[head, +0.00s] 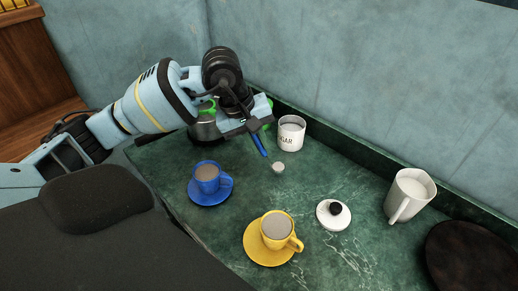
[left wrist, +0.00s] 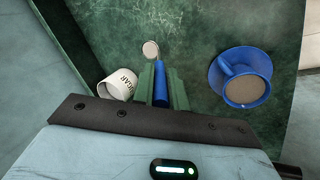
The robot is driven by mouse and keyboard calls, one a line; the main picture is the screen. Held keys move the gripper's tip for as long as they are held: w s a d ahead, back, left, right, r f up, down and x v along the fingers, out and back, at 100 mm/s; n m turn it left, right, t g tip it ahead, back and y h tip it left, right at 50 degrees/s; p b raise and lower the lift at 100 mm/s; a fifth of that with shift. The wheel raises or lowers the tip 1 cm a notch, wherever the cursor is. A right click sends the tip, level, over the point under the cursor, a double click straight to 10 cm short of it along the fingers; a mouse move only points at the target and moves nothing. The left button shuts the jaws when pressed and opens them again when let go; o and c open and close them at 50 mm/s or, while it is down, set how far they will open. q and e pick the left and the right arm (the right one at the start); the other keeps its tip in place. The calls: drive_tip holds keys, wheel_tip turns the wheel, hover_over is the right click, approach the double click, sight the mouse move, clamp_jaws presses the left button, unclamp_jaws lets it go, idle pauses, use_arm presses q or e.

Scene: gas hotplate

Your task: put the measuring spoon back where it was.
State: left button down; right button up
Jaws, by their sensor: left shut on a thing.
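My left gripper (head: 260,136) is shut on the blue handle of the measuring spoon (head: 278,167). The spoon's pale round bowl hangs forward and down, above the counter; whether it touches the counter I cannot tell. In the left wrist view the blue handle lies between the green fingers of the left gripper (left wrist: 160,73), with the spoon's bowl (left wrist: 150,49) beyond the tips. The open white sugar jar (head: 291,134) stands just right of the gripper. It also shows in the left wrist view (left wrist: 117,86), left of the fingers. My right gripper is not in view.
A blue cup (head: 207,177) on its saucer and a yellow cup (head: 277,231) on its saucer stand in front. A white lid (head: 333,214) with a black knob lies right of them. A white pitcher (head: 410,194) stands near the back wall.

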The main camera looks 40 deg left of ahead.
use_arm(q)
drive_tip(key=shift+w, duration=0.3)
drive_tip(key=shift+w+f+p, duration=0.1)
drive_tip(key=shift+f+p, duration=0.2)
drive_tip(key=shift+f, duration=1.45)
drive_tip(key=shift+f, duration=0.25)
drive_tip(key=c, duration=1.4)
unclamp_jaws()
drive_tip(key=shift+r, duration=0.15)
drive_tip(key=shift+a+r, duration=0.1)
drive_tip(key=shift+r, duration=0.55)
drive_tip(key=v, duration=1.1)
